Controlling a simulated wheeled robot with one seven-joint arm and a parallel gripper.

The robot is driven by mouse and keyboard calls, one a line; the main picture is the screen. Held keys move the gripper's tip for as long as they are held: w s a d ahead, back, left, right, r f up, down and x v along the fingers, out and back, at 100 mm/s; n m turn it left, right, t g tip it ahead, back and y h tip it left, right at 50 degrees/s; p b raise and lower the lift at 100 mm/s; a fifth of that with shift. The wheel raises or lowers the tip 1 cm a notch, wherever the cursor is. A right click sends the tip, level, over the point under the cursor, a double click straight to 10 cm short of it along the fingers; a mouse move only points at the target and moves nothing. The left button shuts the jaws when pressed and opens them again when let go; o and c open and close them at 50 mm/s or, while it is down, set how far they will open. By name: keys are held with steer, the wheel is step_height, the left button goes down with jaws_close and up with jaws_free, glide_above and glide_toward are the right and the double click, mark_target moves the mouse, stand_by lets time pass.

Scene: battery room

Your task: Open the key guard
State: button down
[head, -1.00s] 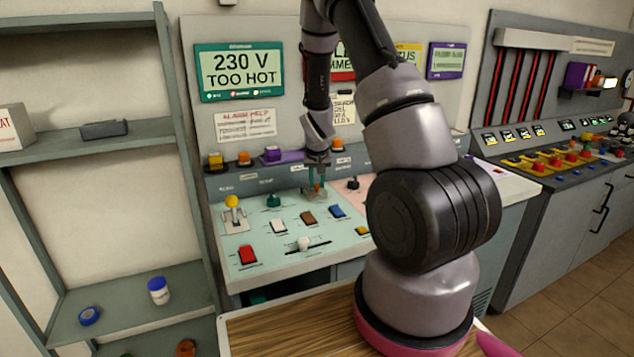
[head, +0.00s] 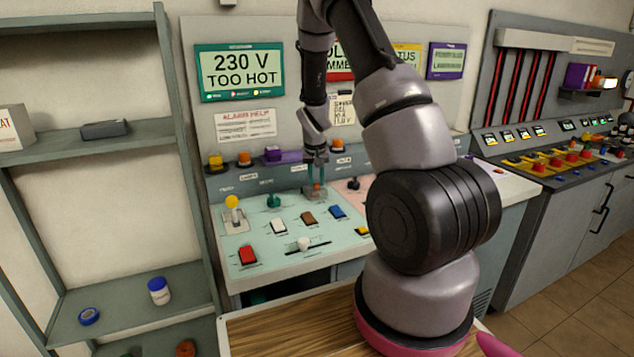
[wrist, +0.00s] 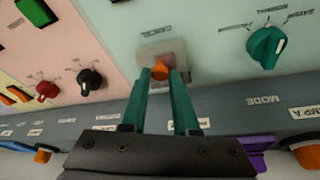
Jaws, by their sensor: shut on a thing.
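The key guard (wrist: 168,62) is a grey, partly see-through cover on the light green panel, below a small label in the wrist view. An orange tab (wrist: 161,71) stands at its near edge. My gripper (wrist: 163,76) has its two green fingers on either side of this tab and is shut on it. In the head view the guard (head: 314,194) sits at the back of the console, with my gripper (head: 317,185) just above it. What lies under the guard is hard to make out.
A green rotary knob (wrist: 267,45) is right of the guard in the wrist view. Black (wrist: 90,80) and red (wrist: 47,90) knobs are to its left. In the head view, a yellow-topped lever (head: 232,203) and coloured rockers share the console. A shelf unit (head: 185,150) stands at left.

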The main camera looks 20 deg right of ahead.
steer(key=w+g, duration=0.1)
steer(key=w+r+g, duration=0.1)
steer(key=g, duration=0.1)
steer(key=shift+w+r+g, duration=0.2)
steer(key=shift+r+g, duration=0.1)
steer(key=shift+w+r+g, duration=0.2)
steer(key=shift+w+g, duration=0.3)
steer(key=shift+g, duration=0.3)
steer(key=shift+w+r+g, duration=0.2)
steer(key=shift+w+g, duration=0.25)
steer(key=shift+g, duration=0.35)
steer(key=c, duration=0.7)
jaws_free()
steer(key=shift+a, duration=0.1)
steer(key=shift+o, duration=0.2)
